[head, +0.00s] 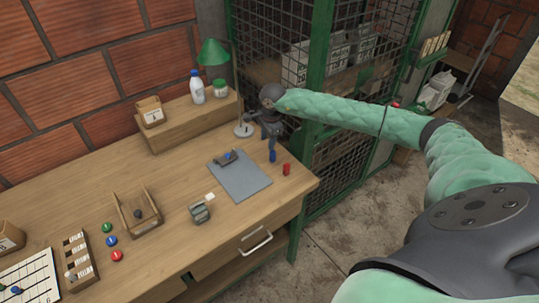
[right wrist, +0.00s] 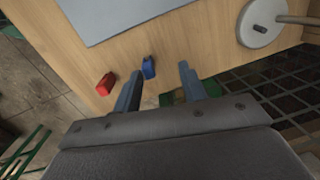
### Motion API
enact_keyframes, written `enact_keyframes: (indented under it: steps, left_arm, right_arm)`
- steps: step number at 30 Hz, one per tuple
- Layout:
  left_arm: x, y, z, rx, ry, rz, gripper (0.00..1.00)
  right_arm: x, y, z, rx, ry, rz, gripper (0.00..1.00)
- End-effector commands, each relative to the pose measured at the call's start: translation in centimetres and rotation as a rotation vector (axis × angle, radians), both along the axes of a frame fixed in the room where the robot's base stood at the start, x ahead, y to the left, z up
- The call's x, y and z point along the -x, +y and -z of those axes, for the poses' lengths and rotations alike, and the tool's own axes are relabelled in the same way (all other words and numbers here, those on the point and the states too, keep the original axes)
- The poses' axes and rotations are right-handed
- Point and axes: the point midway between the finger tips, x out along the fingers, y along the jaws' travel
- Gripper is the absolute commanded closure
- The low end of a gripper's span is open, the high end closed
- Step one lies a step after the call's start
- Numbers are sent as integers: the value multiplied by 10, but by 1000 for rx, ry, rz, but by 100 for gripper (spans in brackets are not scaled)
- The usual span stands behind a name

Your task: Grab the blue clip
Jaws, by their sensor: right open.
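My right gripper (head: 268,132) is above the table, pointing down close to the clip. In the right wrist view my right gripper (right wrist: 160,78) is open, with nothing between its fingers. I cannot tell the exact height gap to the clip. My left gripper is not in view.
A red clip (head: 286,169) stands close to the blue one; in the wrist view this red clip (right wrist: 106,83) lies left of the fingers. A lamp base (head: 244,129) is behind my gripper. A green-framed mesh cage (head: 318,100) stands at the table's right end.

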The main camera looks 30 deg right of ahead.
Motion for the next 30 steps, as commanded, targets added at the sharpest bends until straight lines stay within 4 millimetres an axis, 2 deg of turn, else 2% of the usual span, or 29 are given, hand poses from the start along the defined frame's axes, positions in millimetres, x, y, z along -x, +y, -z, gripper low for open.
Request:
enact_keyframes:
  steps: [5, 21, 28, 30]
  left_arm:
    - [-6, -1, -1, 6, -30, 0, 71]
    - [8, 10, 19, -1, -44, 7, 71]
    - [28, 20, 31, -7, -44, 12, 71]
    - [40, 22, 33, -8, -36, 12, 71]
  right_arm:
    - [19, -12, 1, 67, 96, -96, 58]
    - [18, -10, 28, 64, 91, -130, 58]
    - [18, -6, 40, 63, 92, -130, 58]
    - [18, -5, 45, 63, 92, -130, 58]
